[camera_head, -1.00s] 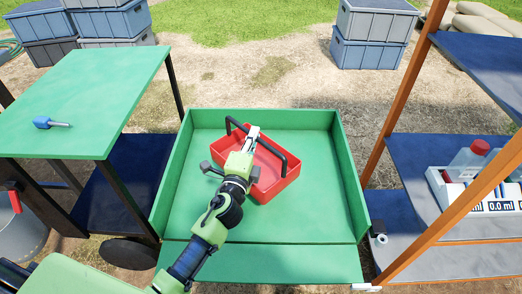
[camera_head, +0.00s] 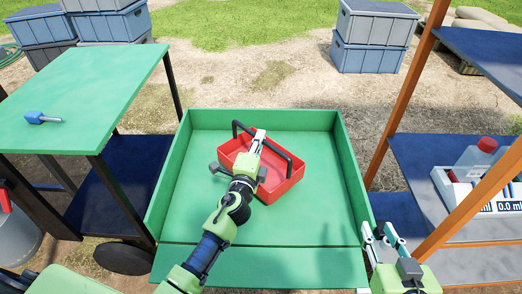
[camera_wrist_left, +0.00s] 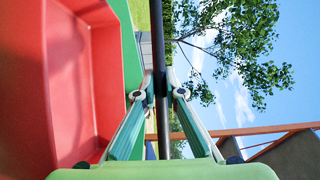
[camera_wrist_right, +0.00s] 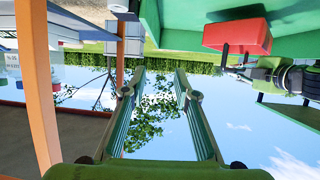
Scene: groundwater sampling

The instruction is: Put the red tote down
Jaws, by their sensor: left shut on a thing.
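The red tote (camera_head: 285,193) is an open box with a black bar handle (camera_head: 274,142), inside the green tray (camera_head: 310,228). My left gripper (camera_head: 258,138) is shut on the handle. The left wrist view shows its fingers closed on the black bar (camera_wrist_left: 162,120), with the tote's red wall (camera_wrist_left: 75,75) beside them. Whether the tote's base touches the tray floor is hard to tell. My right gripper (camera_head: 383,234) is open and empty at the tray's front right corner. In the right wrist view the tote (camera_wrist_right: 237,36) shows at the upper right.
A green-topped table (camera_head: 85,90) with a blue tool (camera_head: 42,118) stands left. An orange-framed shelf (camera_head: 425,160) with a white rack (camera_head: 470,195) stands right. Blue crates (camera_head: 370,40) are stacked behind. The tray floor around the tote is clear.

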